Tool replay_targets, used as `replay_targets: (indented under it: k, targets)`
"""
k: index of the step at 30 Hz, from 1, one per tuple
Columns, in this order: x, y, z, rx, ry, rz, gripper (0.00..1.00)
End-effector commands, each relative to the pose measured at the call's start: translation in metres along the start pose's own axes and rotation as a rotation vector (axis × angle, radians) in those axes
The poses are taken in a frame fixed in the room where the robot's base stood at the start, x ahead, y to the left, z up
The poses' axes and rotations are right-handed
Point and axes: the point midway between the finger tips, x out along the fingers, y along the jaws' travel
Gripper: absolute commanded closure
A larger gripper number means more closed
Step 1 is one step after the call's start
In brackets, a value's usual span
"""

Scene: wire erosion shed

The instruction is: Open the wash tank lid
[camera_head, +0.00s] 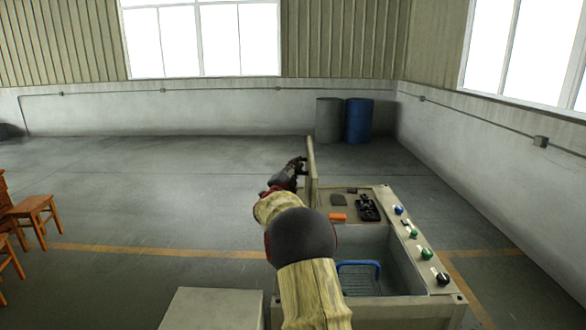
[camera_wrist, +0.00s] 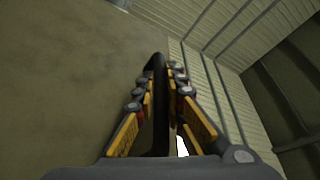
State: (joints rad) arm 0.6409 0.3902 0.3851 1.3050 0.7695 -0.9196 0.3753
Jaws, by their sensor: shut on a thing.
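The wash tank (camera_head: 375,311) is a beige cabinet with an open basin at the lower right of the head view. Its lid (camera_head: 311,165) stands about upright at the tank's left side, seen nearly edge-on as a thin beige panel. My gripper (camera_head: 297,166) is at the lid's left face. In the wrist view my gripper (camera_wrist: 162,88) is shut on a dark bar, the lid handle (camera_wrist: 159,110). A broad beige surface, apparently the lid (camera_wrist: 70,75), fills the left of that view. My arm hides part of the tank's left side.
A blue-handled basket (camera_head: 358,279) sits in the basin. An orange block (camera_head: 338,217) and dark items (camera_head: 368,208) lie on the back deck; several knobs (camera_head: 420,235) line the right rim. Grey (camera_head: 328,120) and blue (camera_head: 358,120) drums stand behind.

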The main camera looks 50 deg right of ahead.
Motion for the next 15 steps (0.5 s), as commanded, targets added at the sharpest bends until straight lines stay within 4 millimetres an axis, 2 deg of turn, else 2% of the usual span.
replay_targets:
  k: [1, 2, 3, 11, 15]
  targets:
    - [-0.0003, 0.0016, 0.0009, -0.001, -0.001, 0.002, 1.0]
    - [-0.0003, 0.0017, 0.0009, -0.001, -0.001, 0.002, 0.88]
    - [-0.0003, 0.0017, 0.001, -0.001, -0.001, 0.002, 0.86]
    - [-0.0002, 0.0009, 0.0008, -0.002, -0.001, 0.001, 0.71]
    - [-0.0001, 0.0007, 0.0006, -0.002, -0.001, 0.001, 0.7]
